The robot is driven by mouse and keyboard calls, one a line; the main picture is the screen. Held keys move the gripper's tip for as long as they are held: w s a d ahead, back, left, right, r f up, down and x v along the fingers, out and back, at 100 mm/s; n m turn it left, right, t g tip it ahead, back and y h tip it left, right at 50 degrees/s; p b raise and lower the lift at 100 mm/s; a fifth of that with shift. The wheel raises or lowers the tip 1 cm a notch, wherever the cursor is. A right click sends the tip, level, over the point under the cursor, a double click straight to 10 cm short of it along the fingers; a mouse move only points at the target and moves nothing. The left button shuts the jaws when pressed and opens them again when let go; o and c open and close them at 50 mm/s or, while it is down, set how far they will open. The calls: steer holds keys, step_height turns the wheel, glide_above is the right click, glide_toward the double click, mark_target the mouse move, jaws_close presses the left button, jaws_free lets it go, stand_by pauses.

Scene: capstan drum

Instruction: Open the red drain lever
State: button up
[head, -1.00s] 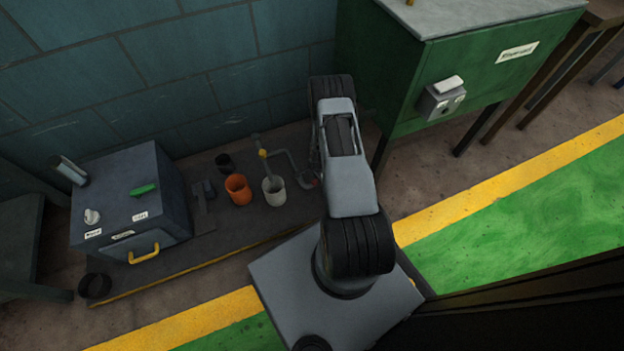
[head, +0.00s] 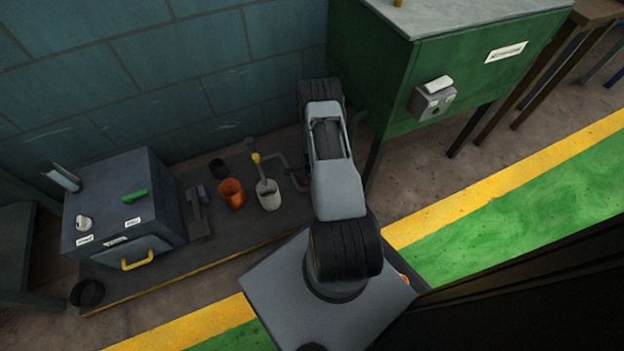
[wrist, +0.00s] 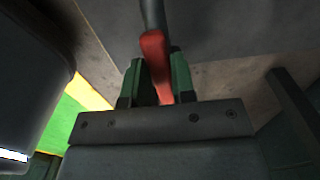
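The red drain lever (wrist: 156,60) shows in the wrist view, running down from a dark grey pipe (wrist: 152,12) into my gripper (wrist: 162,78). The lever lies between the two green fingers and fills the gap, with a finger against each side. In the head view my arm reaches toward the wall, and its links hide my gripper and most of the lever. A grey bent pipe (head: 278,158) shows just left of my arm there.
A white cup (head: 268,199) and an orange cup (head: 231,196) stand left of my arm on a dark platform. A dark blue box (head: 110,205) with a yellow handle stands further left. A green cabinet (head: 465,75) is close on the right. The wall is behind.

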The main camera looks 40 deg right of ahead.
steer(key=o, duration=0.4)
steer(key=shift+o, duration=0.2)
step_height(320, 180, up, 14)
steer(key=p, duration=0.5)
steer(key=shift+p, duration=0.3)
steer(key=shift+f, duration=0.1)
